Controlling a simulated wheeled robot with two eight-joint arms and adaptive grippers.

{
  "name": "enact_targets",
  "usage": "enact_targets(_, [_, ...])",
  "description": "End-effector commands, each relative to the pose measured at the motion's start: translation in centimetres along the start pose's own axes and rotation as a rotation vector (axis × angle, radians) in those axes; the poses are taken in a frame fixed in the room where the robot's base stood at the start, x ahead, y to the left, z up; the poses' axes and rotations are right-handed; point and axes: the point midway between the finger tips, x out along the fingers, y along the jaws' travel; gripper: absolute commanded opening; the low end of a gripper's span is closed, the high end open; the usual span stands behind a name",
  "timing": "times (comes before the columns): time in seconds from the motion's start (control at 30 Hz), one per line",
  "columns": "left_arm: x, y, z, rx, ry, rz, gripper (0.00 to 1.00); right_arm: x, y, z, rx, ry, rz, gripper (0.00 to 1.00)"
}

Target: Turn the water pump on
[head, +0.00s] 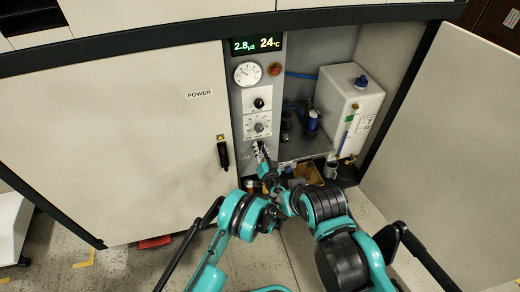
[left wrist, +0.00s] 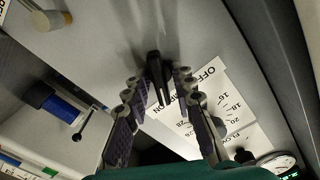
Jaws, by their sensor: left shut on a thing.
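The control panel (head: 247,107) stands in the open cabinet. It carries a display, a gauge and two black knobs one below the other. My left gripper (head: 260,150) reaches the panel's lower end, below the knobs, and covers the switch there. In the left wrist view the switch is a black lever (left wrist: 156,72) on a pale panel. A printed label reading OFF (left wrist: 208,73) lies beside it. The left gripper (left wrist: 158,85) has its fingers on both sides of the lever and is shut on it. I cannot tell which setting the lever is at. My right gripper cannot be made out.
A white tank (head: 348,100) with a blue cap stands on the shelf right of the panel. A blue-and-black fitting (head: 312,120) is beside it. The left door (head: 120,150), marked POWER, and the right door (head: 455,150) flank the opening. A brown box (head: 308,174) sits low inside.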

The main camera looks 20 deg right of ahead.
Motion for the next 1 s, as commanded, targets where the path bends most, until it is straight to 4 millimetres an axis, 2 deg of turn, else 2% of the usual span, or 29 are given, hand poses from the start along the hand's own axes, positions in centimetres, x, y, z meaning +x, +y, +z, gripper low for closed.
enact_targets(0.3, [0.11,-0.09,-0.01,0.002,0.000,-0.001,0.00,0.00,0.00,0.00,0.000,0.000,0.000,0.40])
enact_targets(0.33, [0.11,-0.09,-0.01,0.002,0.000,-0.001,0.30,0.00,0.00,0.00,0.000,0.000,0.000,0.40])
enact_targets(0.37, [0.11,-0.08,-0.01,0.002,0.000,-0.001,0.33,0.00,0.00,0.00,0.000,0.000,0.000,0.40])
enact_targets(0.77, [0.03,-0.03,0.00,-0.039,0.000,-0.001,0.33,0.00,0.00,0.00,0.000,0.000,0.000,0.40])
enact_targets(1.0, [0.02,-0.05,0.00,-0.310,0.000,0.000,0.33,0.00,0.00,0.00,0.000,0.000,0.000,0.40])
